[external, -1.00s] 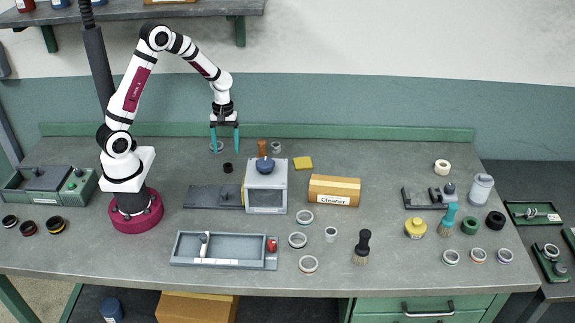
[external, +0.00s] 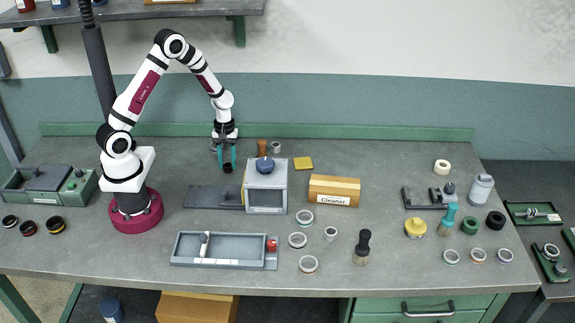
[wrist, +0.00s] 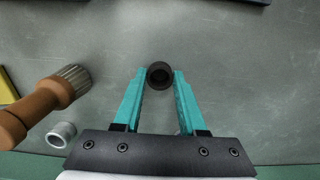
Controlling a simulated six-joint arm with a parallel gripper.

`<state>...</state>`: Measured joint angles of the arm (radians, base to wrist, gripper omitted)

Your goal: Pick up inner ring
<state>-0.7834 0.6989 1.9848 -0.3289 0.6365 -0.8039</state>
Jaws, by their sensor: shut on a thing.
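A small black ring (wrist: 160,75) stands between the tips of my teal fingers in the wrist view, its dark hole facing the camera. My gripper (wrist: 158,78) is shut on it, with one finger on each side. In the external view my gripper (external: 228,168) points down behind the grey box machine, and the black ring (external: 228,169) shows small and dark at the fingertips. The ring appears at table level; I cannot tell whether it touches the table.
A grey machine with a blue knob (external: 266,196) stands just right of my gripper. A dark flat plate (external: 214,197) lies in front.

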